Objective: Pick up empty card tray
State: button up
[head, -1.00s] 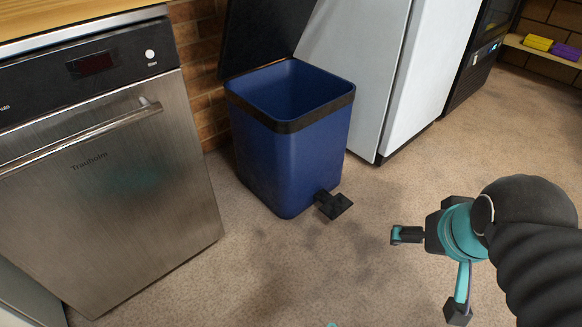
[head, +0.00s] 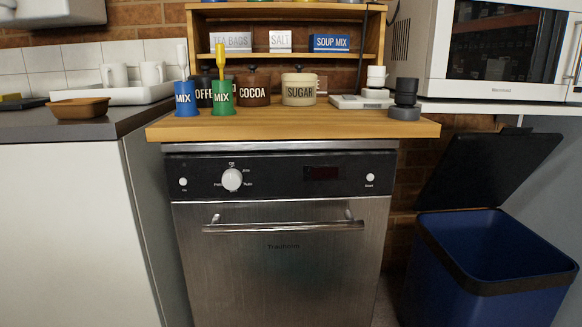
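A small shallow brown tray (head: 78,107), which looks like the card tray, sits on the dark grey counter (head: 60,124) at the left of the head view. It lies near the counter's front edge. I see nothing standing up out of it, but its inside is too small to see clearly. My gripper is not in view now.
A white dish tray (head: 132,95) with mugs stands behind the brown tray. Blue and green MIX cups, canisters and a scale crowd the wooden top (head: 300,126) above the dishwasher (head: 285,260). An open-lidded blue bin (head: 497,255) stands at the right.

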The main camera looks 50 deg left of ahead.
aim_at(78, 108)
jog(key=u, duration=2.9)
